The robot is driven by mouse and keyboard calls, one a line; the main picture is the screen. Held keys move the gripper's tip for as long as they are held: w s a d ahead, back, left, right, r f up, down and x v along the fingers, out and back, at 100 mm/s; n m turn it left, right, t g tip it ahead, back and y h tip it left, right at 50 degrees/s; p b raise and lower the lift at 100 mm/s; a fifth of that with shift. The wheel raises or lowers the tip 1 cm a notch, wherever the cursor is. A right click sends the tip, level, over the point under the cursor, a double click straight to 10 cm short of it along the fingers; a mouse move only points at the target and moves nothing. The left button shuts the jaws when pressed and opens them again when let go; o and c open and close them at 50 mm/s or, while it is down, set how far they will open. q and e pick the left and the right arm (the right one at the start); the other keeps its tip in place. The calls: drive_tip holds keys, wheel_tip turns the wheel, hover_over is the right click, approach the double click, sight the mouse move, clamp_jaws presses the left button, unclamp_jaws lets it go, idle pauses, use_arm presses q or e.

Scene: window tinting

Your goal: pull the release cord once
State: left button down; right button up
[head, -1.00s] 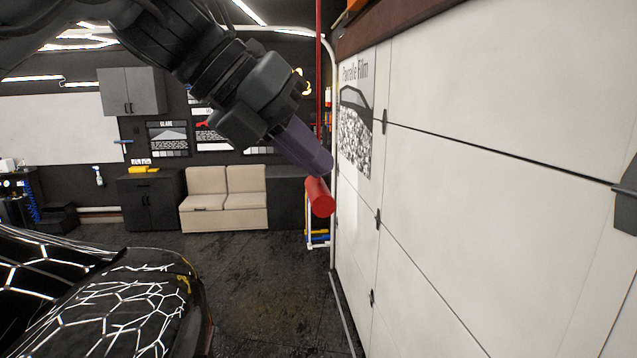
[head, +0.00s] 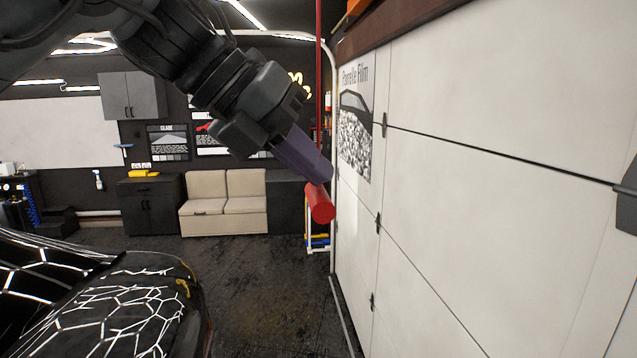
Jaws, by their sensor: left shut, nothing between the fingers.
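The release cord (head: 319,75) is a thin red line that hangs from the top of the head view, just left of the white garage door. A red cylindrical handle (head: 320,203) is at its lower end, tilted. My left gripper (head: 318,178) reaches in from the upper left with its purple-grey fingers shut. Its fingertips are at the top of the handle, touching or very close to it; I cannot tell which. Nothing shows between the fingers. The fingers hide part of the lower cord. My right gripper is not in view.
The white panelled garage door (head: 480,220) fills the right side, with a poster (head: 355,120) on it. A dark car with a hexagon reflection (head: 110,310) stands at lower left. A beige sofa (head: 225,205) is at the back. The dark floor between is clear.

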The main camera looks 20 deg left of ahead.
sight(310, 194)
use_arm(q)
drive_tip(key=shift+f, duration=0.25)
drive_tip(key=shift+f+b, duration=0.55)
idle(0.4)
drive_tip(key=shift+f+b, duration=0.3)
drive_tip(key=shift+f, duration=0.15)
drive_tip(key=shift+f+b, duration=0.55)
drive_tip(key=shift+f, duration=0.2)
idle(0.8)
drive_tip(key=shift+r, duration=0.1)
drive_tip(key=shift+r+p, duration=1.45)
drive_tip(key=shift+p, duration=0.3)
drive_tip(key=shift+r+p, duration=1.3)
drive_tip(key=shift+r, duration=0.2)
drive_tip(key=shift+r, duration=0.1)
